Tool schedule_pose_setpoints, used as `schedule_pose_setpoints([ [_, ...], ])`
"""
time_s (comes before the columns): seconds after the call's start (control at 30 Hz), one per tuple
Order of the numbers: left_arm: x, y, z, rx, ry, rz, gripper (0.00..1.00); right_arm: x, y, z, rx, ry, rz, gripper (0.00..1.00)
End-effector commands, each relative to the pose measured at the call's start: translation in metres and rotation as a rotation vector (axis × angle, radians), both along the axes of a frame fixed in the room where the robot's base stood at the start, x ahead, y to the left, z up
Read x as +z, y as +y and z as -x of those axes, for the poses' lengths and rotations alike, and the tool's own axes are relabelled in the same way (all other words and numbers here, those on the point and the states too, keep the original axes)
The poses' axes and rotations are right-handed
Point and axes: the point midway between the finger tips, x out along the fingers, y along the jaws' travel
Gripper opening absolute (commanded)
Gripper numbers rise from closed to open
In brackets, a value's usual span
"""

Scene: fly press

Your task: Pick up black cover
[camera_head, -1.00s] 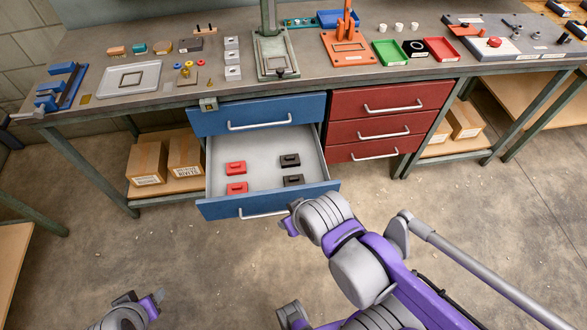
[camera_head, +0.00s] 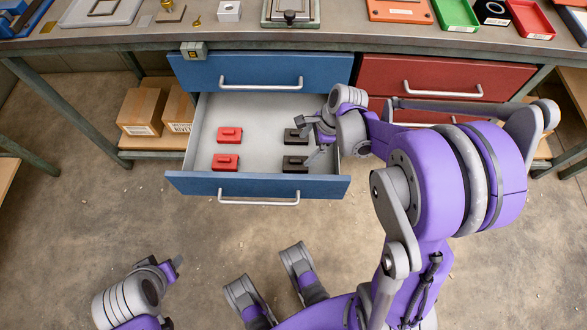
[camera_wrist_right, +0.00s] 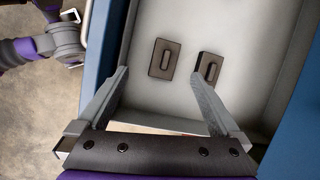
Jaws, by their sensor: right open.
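Two black covers lie in the open lower blue drawer (camera_head: 258,186), on its right side: a far one (camera_head: 292,136) and a near one (camera_head: 295,164). Each has a raised grip on top. My right gripper (camera_head: 309,140) is open over the drawer's right side, close to both covers, with nothing held. In the right wrist view, one black cover (camera_wrist_right: 163,58) shows ahead between the fingers and the other (camera_wrist_right: 207,67) beside the right fingertip. I cannot tell the remaining height. My left gripper (camera_head: 164,266) is low at the left, away from the drawer; its jaws are unclear.
Two red covers (camera_head: 230,134) (camera_head: 225,162) lie on the drawer's left side. The drawer walls surround the covers. A closed blue drawer (camera_head: 260,72) is above and red drawers (camera_head: 445,76) are to the right. Cardboard boxes (camera_head: 141,111) sit on the lower shelf.

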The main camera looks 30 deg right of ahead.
Motion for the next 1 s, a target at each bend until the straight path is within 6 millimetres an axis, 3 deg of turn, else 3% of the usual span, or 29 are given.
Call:
schedule_pose_setpoints([
  [0.03,-0.011,0.000,-0.001,0.000,0.004,0.000,0.50,-0.018,-0.006,-0.005,-0.060,0.022,-0.025,1.00],
  [0.23,-0.020,0.000,-0.002,0.000,0.007,0.000,0.50,-0.039,-0.012,-0.011,-0.161,0.061,-0.073,1.00],
  [1.0,-0.055,0.000,-0.005,0.000,0.019,0.000,0.50,-0.128,0.021,-0.032,-0.160,0.060,-0.071,1.00],
])
